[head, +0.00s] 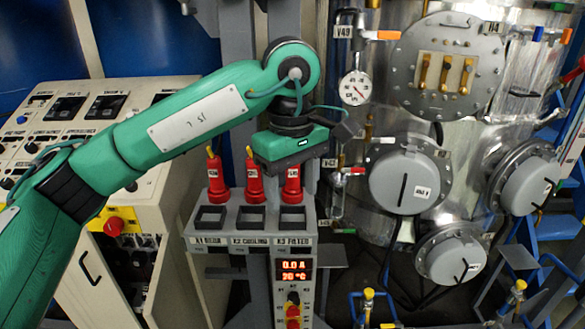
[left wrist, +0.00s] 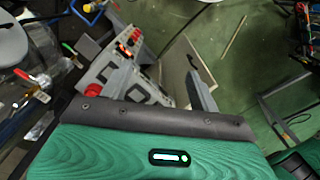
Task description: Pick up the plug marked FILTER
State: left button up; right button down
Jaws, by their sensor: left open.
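Three red plugs stand upright in a row at the back of a grey socket panel in the head view: a left one (head: 214,178), a middle one (head: 254,182) and a right one (head: 292,185). Their own markings are too small to read. The panel label below the right plug reads K3 FILTER (head: 293,241). In the left wrist view, a red plug (left wrist: 91,90) shows beside the panel. My right gripper is not in view.
Empty square sockets (head: 251,217) lie in front of the plugs. A display (head: 293,270) with knobs is below. A sloped control console (head: 100,130) stands left. A steel vessel with round flanges (head: 404,182) and a gauge (head: 355,88) stands close on the right.

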aim_at(292, 188)
jog(key=i, duration=1.05)
